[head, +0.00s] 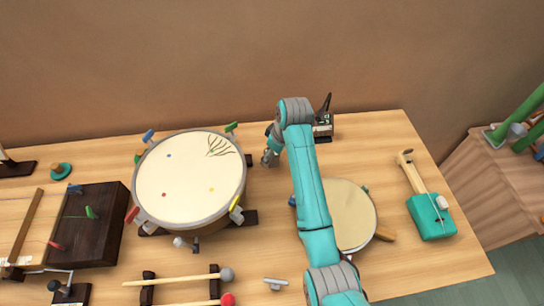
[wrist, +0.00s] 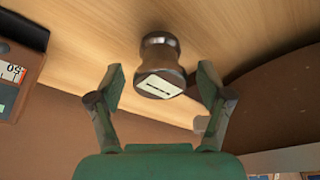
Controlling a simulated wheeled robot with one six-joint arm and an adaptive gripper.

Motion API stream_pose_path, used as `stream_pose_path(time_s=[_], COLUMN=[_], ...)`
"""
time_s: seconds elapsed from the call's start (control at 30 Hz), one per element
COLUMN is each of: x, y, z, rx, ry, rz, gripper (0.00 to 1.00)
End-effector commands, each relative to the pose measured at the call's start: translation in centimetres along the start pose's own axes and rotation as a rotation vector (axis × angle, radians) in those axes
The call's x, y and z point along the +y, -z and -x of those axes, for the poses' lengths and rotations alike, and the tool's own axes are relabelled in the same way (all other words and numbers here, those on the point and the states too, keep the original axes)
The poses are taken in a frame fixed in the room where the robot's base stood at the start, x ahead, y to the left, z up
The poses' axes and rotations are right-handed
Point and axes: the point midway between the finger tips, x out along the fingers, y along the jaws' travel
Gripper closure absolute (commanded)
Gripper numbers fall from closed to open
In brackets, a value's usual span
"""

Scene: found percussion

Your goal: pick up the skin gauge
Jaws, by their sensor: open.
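A small, dark metallic, knob-shaped object, which I take to be the skin gauge (wrist: 158,62), stands on the wooden table in the wrist view. It has a rounded end, a narrower waist and a pale label with a dark line. My gripper (wrist: 161,86) is open, with one finger on each side of it and visible gaps between. In the head view my gripper (head: 270,150) is low near the back of the table, right of the big drum. The gauge cannot be told clearly from the gripper there.
The big drum (head: 190,180) with coloured pegs stands left of my gripper; its brown side (wrist: 285,85) shows in the wrist view. A dark device (head: 322,126) stands close on the right. A smaller round drum (head: 355,215) lies partly behind my arm. The table's back edge is near.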

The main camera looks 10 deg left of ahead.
Motion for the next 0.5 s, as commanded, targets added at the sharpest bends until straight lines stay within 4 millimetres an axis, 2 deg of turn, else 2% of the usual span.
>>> stream_pose_path(time_s=[0.1,0.2,0.43,0.47,0.5], x=[0.0,0.0,0.0,0.0,0.0], y=[0.0,0.0,0.0,0.0,0.0], z=[-1.5,-2.0,-2.1,-2.1,-2.1], rx=[-0.001,0.000,0.001,0.001,0.001], ry=[0.001,0.000,0.000,0.000,0.000], rz=[0.000,0.001,0.000,0.000,0.000], gripper=[0.22,0.22,0.22,0.27,0.37])
